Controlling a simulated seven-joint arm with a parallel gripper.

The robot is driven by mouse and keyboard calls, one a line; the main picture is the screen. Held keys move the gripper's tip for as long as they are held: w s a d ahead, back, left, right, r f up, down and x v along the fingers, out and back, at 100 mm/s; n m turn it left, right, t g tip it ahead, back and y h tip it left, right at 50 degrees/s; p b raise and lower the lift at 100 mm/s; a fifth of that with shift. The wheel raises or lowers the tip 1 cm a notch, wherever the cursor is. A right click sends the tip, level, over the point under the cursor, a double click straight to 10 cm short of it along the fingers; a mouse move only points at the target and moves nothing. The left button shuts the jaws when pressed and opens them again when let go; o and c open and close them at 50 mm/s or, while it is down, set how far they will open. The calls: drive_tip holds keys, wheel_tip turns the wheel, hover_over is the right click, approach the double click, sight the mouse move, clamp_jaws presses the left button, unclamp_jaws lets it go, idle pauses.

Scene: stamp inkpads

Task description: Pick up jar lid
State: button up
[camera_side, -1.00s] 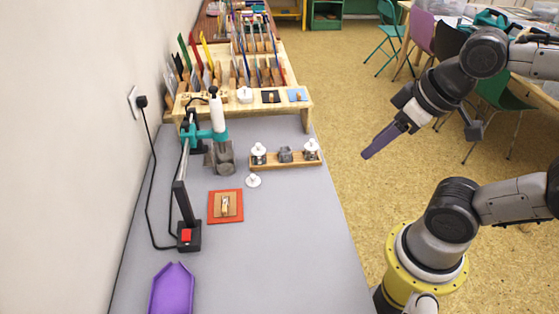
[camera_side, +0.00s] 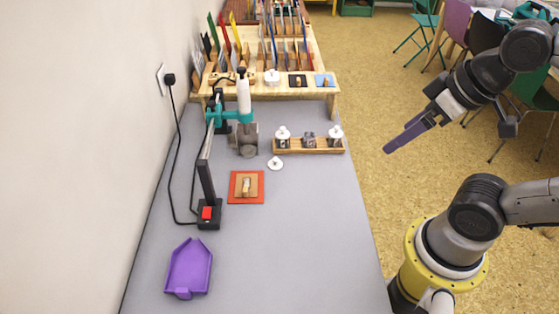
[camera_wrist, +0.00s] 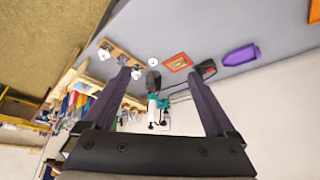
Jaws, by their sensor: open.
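The jar lid (camera_side: 276,163), small and white with a knob, lies loose on the grey table in front of a wooden rack. It also shows in the wrist view (camera_wrist: 152,62), between my fingers in the picture but far beyond them. The rack (camera_side: 290,151) holds a left jar (camera_side: 283,137) and a right jar (camera_side: 335,136) with white knobbed tops. The middle jar (camera_side: 309,140) is grey and has no white top. My gripper (camera_side: 388,149) hangs in the air right of the table. In the wrist view my gripper (camera_wrist: 158,78) is open and empty.
An orange pad (camera_side: 258,196) with a wooden stamp lies in front of the lid. A teal-and-grey press (camera_side: 245,125) and a lamp-like stand (camera_side: 208,190) are to the left. A purple tray (camera_side: 189,268) lies nearer. The table's front right is clear.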

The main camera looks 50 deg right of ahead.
drive_tip(key=w+r+m, duration=0.6)
drive_tip(key=m, duration=0.1)
drive_tip(key=m+g, duration=0.6)
drive_tip(key=m, duration=0.5)
hover_over(275, 160)
wheel_tip(275, 160, down, 31)
drive_tip(key=shift+d+r, duration=0.1)
drive_tip(key=shift+w+d+f, duration=0.1)
drive_tip(key=shift+w+f, duration=0.05)
drive_tip(key=shift+f, duration=1.4)
drive_tip(key=shift+w+d+f, duration=0.1)
drive_tip(key=shift+f, duration=1.45)
drive_tip(key=c, duration=1.4)
